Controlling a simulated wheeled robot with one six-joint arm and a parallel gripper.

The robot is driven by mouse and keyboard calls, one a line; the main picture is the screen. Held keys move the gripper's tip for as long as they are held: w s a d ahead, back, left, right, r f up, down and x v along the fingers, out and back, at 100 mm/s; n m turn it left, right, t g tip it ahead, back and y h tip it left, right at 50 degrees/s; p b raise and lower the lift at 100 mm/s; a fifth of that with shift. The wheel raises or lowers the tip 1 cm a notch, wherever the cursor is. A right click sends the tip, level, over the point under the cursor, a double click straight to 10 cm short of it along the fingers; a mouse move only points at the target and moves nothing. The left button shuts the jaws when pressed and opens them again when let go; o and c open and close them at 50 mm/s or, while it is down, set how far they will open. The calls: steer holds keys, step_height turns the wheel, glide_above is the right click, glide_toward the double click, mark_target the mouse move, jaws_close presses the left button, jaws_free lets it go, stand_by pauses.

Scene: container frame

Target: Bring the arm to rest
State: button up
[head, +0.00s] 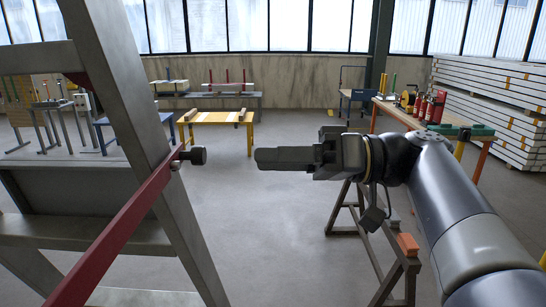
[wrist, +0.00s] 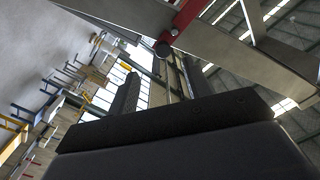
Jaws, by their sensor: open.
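My arm reaches in from the right in the head view, with my gripper (head: 264,158) pointing left in mid-air. The gripper is open and nothing shows between its fingers; seen from the side, they overlap. A grey steel frame (head: 138,105) stands at the left with a red bar (head: 120,230) running along it. The bar ends in a dark round knob (head: 198,155), left of my fingertips with a visible gap in the picture. In the wrist view the knob (wrist: 163,49) and red bar (wrist: 188,17) show beyond the dark gripper parts.
A trestle (head: 345,228) stands below my arm, with an orange block (head: 407,244) on it. A workbench (head: 400,112) with red cylinders stands at the right, before stacked white panels (head: 490,95). A yellow table (head: 218,117) stands further back. The middle floor is clear.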

mark_target(205, 158)
steer(key=shift+a, duration=0.15)
steer(key=shift+w+a+r+p, duration=0.15)
steer(key=shift+a+p, duration=0.3)
steer(key=shift+a, duration=1.25)
steer(key=shift+w+a+p, duration=0.15)
steer(key=shift+a+p, duration=0.25)
steer(key=shift+a, duration=1.35)
steer(key=shift+w+a+r+p, duration=0.15)
steer(key=shift+a+p, duration=0.3)
steer(key=shift+a, duration=1.25)
steer(key=shift+f, duration=0.15)
steer(key=shift+d, duration=0.15)
